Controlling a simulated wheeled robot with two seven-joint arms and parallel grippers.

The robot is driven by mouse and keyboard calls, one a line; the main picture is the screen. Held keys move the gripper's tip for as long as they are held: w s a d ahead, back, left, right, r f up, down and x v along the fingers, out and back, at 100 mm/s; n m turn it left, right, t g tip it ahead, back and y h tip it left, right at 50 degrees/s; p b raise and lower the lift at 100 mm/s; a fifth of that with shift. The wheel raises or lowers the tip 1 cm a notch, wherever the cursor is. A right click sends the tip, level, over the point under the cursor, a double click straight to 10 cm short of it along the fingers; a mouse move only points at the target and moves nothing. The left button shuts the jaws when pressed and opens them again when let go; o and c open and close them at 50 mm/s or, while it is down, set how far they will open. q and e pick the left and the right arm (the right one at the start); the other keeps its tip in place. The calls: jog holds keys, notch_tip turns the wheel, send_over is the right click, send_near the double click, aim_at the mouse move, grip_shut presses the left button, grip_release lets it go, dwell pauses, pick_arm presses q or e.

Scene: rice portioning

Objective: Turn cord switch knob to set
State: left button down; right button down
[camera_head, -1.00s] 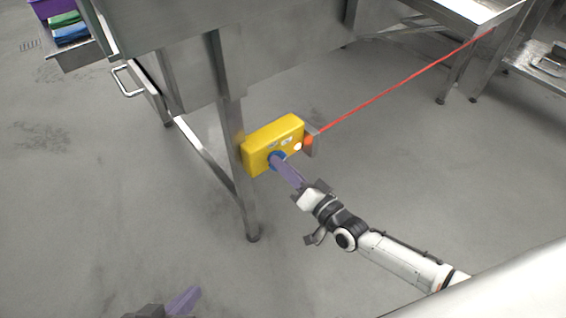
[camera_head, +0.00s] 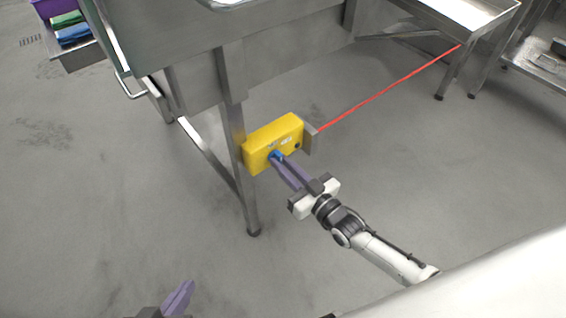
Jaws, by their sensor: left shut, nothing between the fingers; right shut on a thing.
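The yellow switch box (camera_head: 262,138) is fixed beside a steel table leg. Its blue knob (camera_head: 275,155) is on the front face, partly hidden by purple fingers. My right gripper (camera_head: 280,161) reaches up from the lower right, its fingers shut on the blue knob. The knob's exact setting is too small to read. A red cord (camera_head: 392,87) runs from a small steel bracket (camera_head: 311,139) at the box's right end to the far table. My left gripper (camera_head: 181,297) shows only at the bottom edge, shut and empty, far from the box.
A steel table (camera_head: 185,30) stands above and behind the box, with its leg (camera_head: 242,190) right beside it. Another steel table (camera_head: 470,14) is at the upper right. A drawer at the upper left holds blue and green things. The grey floor around is clear.

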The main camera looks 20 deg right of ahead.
pick_arm(q)
jog(key=shift+s+a+f, duration=0.1)
jog(key=shift+a, duration=0.05)
pick_arm(e)
jog(key=shift+n, duration=0.4)
jog(key=c, duration=1.8)
grip_release()
jog(key=shift+o, duration=0.2)
